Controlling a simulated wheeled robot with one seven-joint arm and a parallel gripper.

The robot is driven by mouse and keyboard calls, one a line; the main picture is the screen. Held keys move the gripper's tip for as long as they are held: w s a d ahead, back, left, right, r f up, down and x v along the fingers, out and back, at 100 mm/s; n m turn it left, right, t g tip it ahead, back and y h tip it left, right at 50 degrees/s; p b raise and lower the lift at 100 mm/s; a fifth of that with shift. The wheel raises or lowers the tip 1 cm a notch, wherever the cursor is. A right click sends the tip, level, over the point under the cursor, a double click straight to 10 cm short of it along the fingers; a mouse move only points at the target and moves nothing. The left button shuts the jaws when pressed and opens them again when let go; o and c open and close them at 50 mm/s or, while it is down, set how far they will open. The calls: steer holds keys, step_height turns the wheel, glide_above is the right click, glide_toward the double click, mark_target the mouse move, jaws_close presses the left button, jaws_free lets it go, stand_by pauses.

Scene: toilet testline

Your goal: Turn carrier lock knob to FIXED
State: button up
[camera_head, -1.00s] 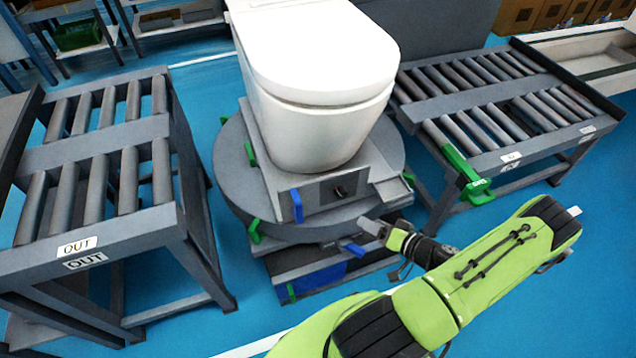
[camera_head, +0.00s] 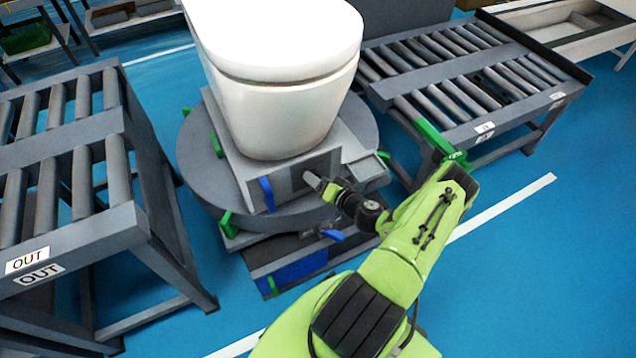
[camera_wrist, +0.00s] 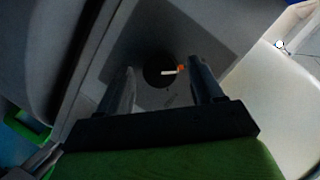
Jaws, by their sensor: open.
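The carrier lock knob (camera_wrist: 158,72) is a dark round knob with a white and orange mark, set in the carrier's front panel. In the wrist view it lies between the tips of my gripper (camera_wrist: 162,66), which is open with one finger on each side. I cannot tell whether the fingers touch it. In the head view my gripper (camera_head: 314,181) is at the front panel of the grey carrier (camera_head: 246,178) and hides the knob. The knob's labels cannot be read.
A white toilet (camera_head: 275,105) stands on the carrier, above a round turntable (camera_head: 195,160). A blue lever (camera_head: 267,194) is left of the panel. The OUT roller conveyor (camera_head: 65,225) stands left, another roller conveyor (camera_head: 470,95) right. Blue floor is clear at the right.

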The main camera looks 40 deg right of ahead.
steer(key=shift+w, duration=0.2)
steer(key=c, duration=1.1)
steer(key=shift+o, duration=0.2)
steer(key=shift+f, duration=0.1)
steer(key=m+t+b, duration=0.1)
steer(key=m, duration=0.3)
steer(key=m+t+y+b, duration=0.1)
steer(key=m+t, duration=0.1)
steer(key=m, duration=0.3)
steer(key=m+t+b, duration=0.1)
steer(key=m+t, duration=0.1)
steer(key=m, duration=0.3)
steer(key=shift+d+f+y+b, duration=0.1)
steer(key=shift+f+y+b, duration=0.2)
steer(key=shift+f+b, duration=0.1)
